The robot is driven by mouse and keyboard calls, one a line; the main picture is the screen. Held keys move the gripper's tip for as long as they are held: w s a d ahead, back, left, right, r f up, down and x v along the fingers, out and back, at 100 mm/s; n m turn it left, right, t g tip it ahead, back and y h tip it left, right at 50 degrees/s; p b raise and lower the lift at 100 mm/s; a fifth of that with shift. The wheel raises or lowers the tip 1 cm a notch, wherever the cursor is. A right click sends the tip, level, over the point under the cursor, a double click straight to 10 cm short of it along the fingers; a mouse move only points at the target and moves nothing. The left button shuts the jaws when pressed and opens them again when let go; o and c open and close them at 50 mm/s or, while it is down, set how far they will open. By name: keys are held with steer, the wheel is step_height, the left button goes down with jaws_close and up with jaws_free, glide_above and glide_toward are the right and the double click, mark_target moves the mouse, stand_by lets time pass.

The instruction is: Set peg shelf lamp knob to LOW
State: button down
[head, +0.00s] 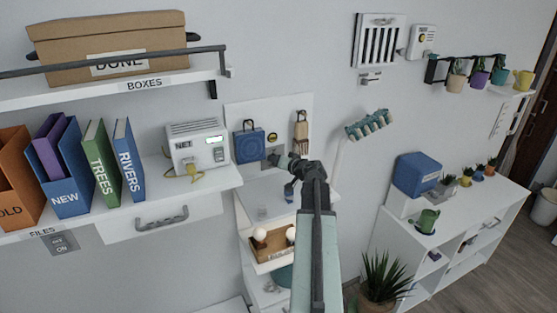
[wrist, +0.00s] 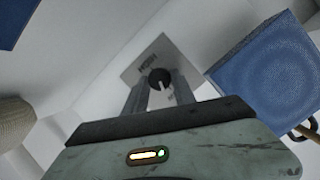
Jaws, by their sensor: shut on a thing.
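The knob (wrist: 159,79) is a small dark round dial with a pale pointer mark, in the wrist view. It sits on a grey plate (wrist: 142,71) that carries the word HIGH, upside down in this view; other lettering below is partly covered. My gripper (wrist: 161,91) has one finger on each side of the knob and is shut on it. In the head view my gripper (head: 276,159) reaches the white peg panel (head: 285,108) on the wall, just right of a hanging blue bag (head: 249,147).
The blue bag (wrist: 262,65) is close to the right finger in the wrist view. A tan item (head: 301,128) hangs right of the gripper. A white shelf with NET box (head: 195,146) is left.

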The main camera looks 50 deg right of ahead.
steer(key=shift+a+n+g+h, duration=0.15)
steer(key=shift+n+g+h, duration=0.4)
steer(key=shift+n, duration=0.75)
steer(key=shift+h, duration=0.25)
steer(key=c, duration=1)
jaws_free()
steer(key=shift+p, duration=0.3)
steer(key=shift+c, duration=0.2)
steer(key=p+v, duration=0.2)
steer(key=v, duration=0.5)
steer(key=shift+s+p, duration=0.3)
steer(key=shift+s, duration=0.05)
steer(key=shift+a, duration=0.1)
